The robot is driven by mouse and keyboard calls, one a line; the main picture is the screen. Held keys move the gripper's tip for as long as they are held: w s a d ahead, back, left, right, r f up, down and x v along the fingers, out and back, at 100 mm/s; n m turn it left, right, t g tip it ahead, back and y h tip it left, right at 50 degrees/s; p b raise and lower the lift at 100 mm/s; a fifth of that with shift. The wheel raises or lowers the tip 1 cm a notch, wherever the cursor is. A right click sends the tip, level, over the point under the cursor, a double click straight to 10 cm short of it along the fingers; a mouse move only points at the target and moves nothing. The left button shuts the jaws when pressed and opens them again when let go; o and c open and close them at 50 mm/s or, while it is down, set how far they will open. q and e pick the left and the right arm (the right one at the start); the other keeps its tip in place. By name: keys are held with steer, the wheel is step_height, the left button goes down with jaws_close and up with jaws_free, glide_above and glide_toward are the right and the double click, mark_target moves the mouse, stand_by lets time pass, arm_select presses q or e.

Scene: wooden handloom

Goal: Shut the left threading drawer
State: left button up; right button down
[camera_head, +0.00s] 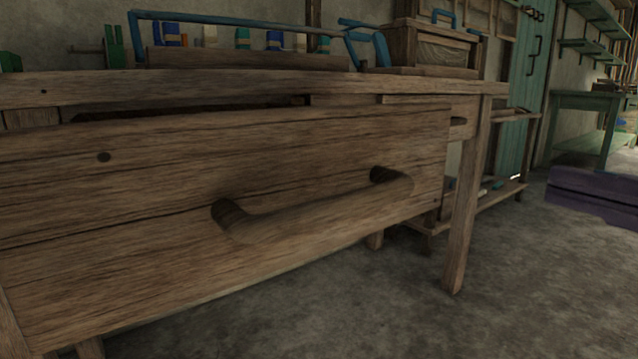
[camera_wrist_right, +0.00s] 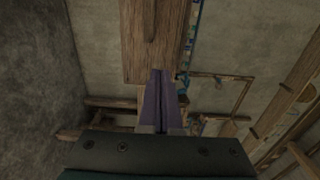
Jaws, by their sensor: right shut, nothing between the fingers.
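The wooden drawer (camera_head: 330,150) fills much of the head view, its broad front facing me. It stands out from the table frame, and a dark gap shows above its top edge, so it is at least partly open. A thick wooden handle (camera_head: 320,212) crosses its front. My right gripper (camera_head: 550,182) shows as purple fingers at the right edge of the head view, well right of the drawer and apart from it. In the right wrist view its fingers (camera_wrist_right: 160,75) are together and empty, pointing toward a wooden panel I cannot identify surely. My left gripper is out of view.
The table top (camera_head: 200,82) runs above the drawer, with a table leg (camera_head: 467,200) right of it. A wooden box (camera_head: 435,48) and blue-handled tray (camera_head: 250,60) stand on top. A green bench (camera_head: 585,105) is far right. Open floor (camera_head: 530,290) lies between the leg and the right edge.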

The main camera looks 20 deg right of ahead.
steer(key=p, duration=0.3)
glide_toward(392, 146)
steer(key=x, duration=0.5)
steer(key=shift+w+p, duration=0.2)
steer(key=shift+p, duration=0.2)
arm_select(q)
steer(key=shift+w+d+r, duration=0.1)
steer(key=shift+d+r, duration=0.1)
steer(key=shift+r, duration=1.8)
arm_select(e)
steer(key=shift+x, duration=0.75)
